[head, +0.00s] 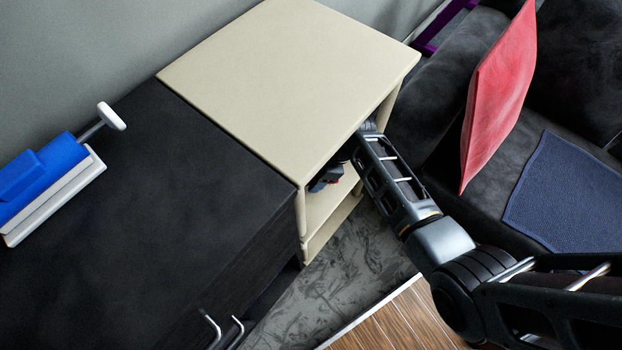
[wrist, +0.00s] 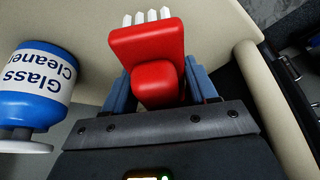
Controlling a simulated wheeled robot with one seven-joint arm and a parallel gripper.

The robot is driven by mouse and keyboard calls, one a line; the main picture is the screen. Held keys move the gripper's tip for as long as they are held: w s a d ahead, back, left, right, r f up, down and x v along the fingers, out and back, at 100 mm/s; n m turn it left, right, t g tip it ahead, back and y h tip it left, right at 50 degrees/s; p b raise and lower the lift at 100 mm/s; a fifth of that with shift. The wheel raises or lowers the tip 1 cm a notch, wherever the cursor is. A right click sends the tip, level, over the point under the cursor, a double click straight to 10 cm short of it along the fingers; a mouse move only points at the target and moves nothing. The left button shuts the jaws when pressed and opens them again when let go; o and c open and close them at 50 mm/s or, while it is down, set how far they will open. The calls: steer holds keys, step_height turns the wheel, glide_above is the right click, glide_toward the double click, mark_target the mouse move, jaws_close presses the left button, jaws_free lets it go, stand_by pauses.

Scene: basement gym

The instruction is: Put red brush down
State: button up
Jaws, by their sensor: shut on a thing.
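The red brush (wrist: 147,42), with a red block-like body and white bristles, is in my gripper (wrist: 159,88) in the wrist view. The two blue fingers are shut on its near rounded end, and the bristles point away from me. In the head view my arm reaches under the top of the beige side table (head: 290,75), into its open shelf space (head: 325,203). The tabletop hides most of my gripper there. A beige shelf surface (wrist: 85,35) lies behind the brush in the wrist view; whether the brush touches it I cannot tell.
A blue and white glass cleaner bottle (wrist: 35,85) is close left of my gripper. A beige table leg (wrist: 275,105) is at right. A black cabinet (head: 150,230) bears a blue and white device (head: 50,180). A dark sofa with a red cushion (head: 497,95) stands at right.

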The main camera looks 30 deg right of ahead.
steer(key=shift+x, duration=1.75)
steer(key=shift+d+f+b, duration=0.15)
steer(key=shift+f+b, duration=0.1)
steer(key=shift+b, duration=0.05)
steer(key=o, duration=0.9)
steer(key=shift+o, duration=0.2)
steer(key=shift+r, duration=0.1)
steer(key=p+v, duration=0.1)
steer(key=v, duration=0.4)
steer(key=s+d+b, duration=0.1)
steer(key=s+d, duration=0.4)
steer(key=d, duration=0.5)
steer(key=shift+s+d, duration=0.3)
steer(key=shift+d, duration=0.1)
